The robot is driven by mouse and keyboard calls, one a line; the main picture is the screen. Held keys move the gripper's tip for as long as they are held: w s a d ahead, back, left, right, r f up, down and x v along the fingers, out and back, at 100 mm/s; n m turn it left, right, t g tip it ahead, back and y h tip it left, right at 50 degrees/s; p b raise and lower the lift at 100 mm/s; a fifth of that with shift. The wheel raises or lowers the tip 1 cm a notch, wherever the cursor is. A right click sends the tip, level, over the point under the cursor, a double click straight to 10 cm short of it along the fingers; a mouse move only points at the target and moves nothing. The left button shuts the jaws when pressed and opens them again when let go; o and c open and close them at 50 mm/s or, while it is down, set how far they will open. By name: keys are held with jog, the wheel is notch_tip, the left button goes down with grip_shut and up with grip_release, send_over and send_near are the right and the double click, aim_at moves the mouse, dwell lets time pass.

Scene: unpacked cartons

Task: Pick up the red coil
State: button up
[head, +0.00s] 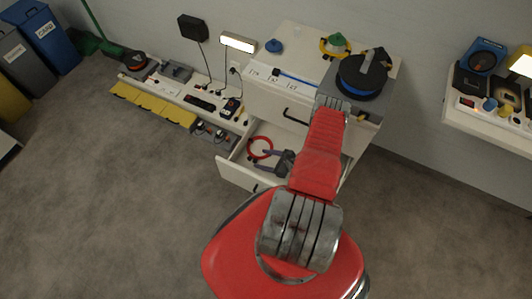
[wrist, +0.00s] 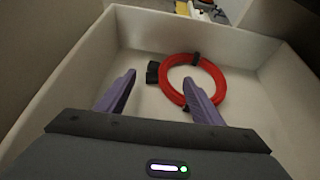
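The red coil (wrist: 220,78) lies on the floor of an open white drawer (head: 232,172), with black bands and a black block-shaped end at its left. It also shows in the head view as a red ring (head: 260,148). My gripper (wrist: 158,88) is open, its two purple fingers spread apart above the drawer floor. I cannot tell whether the right finger touches the coil.
The drawer walls (wrist: 62,80) surround the gripper. The drawer belongs to a white cabinet (head: 262,100) with a black and blue reel (head: 362,75) on top. A low shelf (head: 180,98) stands left, another shelf (head: 485,122) right.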

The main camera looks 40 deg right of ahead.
jog(key=shift+s+a+f+g, duration=0.4)
jog(key=shift+s+f, duration=0.25)
jog(key=shift+f, duration=0.15)
jog(key=shift+s+m, duration=0.1)
jog(key=shift+m, duration=0.2)
jog(key=c, duration=1.5)
jog(key=shift+o, duration=0.2)
jog(key=shift+r, duration=0.15)
jog(key=shift+w+d+r, duration=0.15)
jog(key=shift+r, duration=2.35)
jog(key=shift+w+d+r, duration=0.1)
jog(key=shift+r, duration=2.4)
grip_shut()
jog(key=o, duration=2)
grip_release()
jog(key=shift+c, duration=0.2)
